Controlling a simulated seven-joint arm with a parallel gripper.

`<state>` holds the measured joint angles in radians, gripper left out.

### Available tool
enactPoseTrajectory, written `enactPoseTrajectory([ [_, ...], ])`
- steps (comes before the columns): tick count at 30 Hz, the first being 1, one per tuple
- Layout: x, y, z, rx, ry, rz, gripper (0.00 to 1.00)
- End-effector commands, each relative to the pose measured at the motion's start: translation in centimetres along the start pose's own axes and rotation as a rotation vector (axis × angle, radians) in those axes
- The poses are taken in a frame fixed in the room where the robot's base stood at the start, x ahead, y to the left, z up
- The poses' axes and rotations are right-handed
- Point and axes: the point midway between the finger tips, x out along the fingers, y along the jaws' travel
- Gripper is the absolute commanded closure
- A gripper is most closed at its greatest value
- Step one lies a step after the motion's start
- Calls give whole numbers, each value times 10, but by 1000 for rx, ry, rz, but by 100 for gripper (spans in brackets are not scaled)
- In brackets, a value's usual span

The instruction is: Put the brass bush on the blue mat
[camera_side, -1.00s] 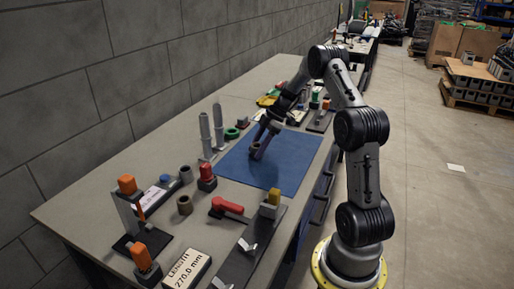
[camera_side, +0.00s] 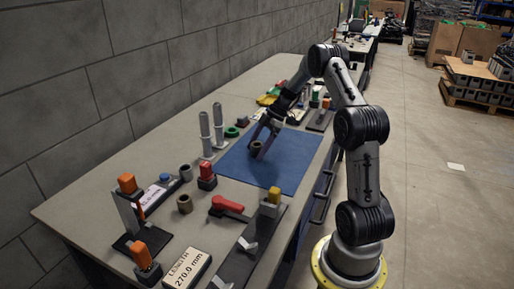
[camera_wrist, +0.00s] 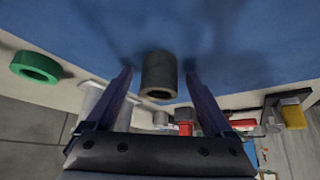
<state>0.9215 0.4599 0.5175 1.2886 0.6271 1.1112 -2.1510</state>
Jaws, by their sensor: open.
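The blue mat (camera_side: 285,163) lies flat on the bench, and it fills the upper part of the wrist view (camera_wrist: 225,50). The brass bush (camera_wrist: 159,75) is a short dull brown hollow cylinder between my fingers in the wrist view, with a gap to each finger. In the side view the bush (camera_side: 256,147) appears on the mat between the fingertips. My gripper (camera_side: 259,148) is open over the mat, pointing down; its two fingers also show in the wrist view (camera_wrist: 158,77).
A similar brown ring (camera_side: 184,204) and a grey ring (camera_side: 186,172) stand on the bench. Two grey posts (camera_side: 212,128) and a green ring (camera_side: 232,132) are left of the mat. A red-handled clamp (camera_side: 228,205) lies in front. The mat's near part is clear.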

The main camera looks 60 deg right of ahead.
Motion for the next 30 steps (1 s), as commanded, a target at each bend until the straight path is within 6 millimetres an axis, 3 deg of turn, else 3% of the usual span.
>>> enactPoseTrajectory([
  [5,-18,1,0,-1,0,5,14],
  [15,-91,1,1,0,-2,7,14],
  [21,-123,1,0,0,-1,5,14],
  [30,-139,0,0,0,-1,2,14],
])
